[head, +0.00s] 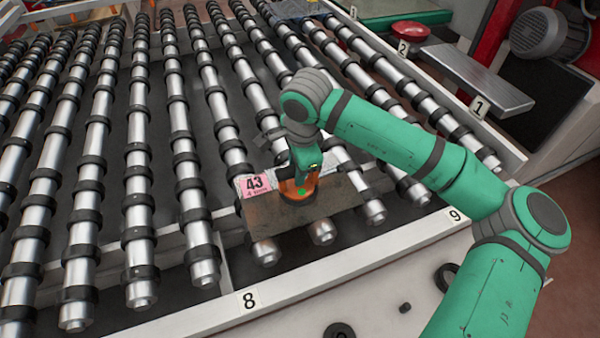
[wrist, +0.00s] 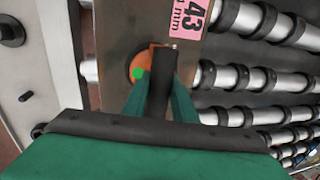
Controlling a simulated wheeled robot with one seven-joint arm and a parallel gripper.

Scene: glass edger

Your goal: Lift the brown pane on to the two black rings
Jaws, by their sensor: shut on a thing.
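The brown pane (head: 262,218) lies flat over the front ends of several rollers, with a pink label "43" (head: 255,184) at its back left; I cannot tell whether it touches them. It also shows in the wrist view (wrist: 120,30). An orange round holder (head: 298,190) with a green dot and a dark handle (wrist: 160,88) sits on the pane. My gripper (head: 303,162) is above the pane, shut on that handle. One black ring (head: 340,331) lies on the pale front surface at the bottom edge; the other black ring (head: 447,277) is farther right, partly behind my arm.
A small black peg (head: 405,307) stands between the rings. A white rail (head: 200,318) marked 8 and 9 runs between the rollers and the pale surface. Rollers with black bands (head: 138,180) fill the left. A metal plate (head: 478,80) and a red button (head: 410,31) are at the back right.

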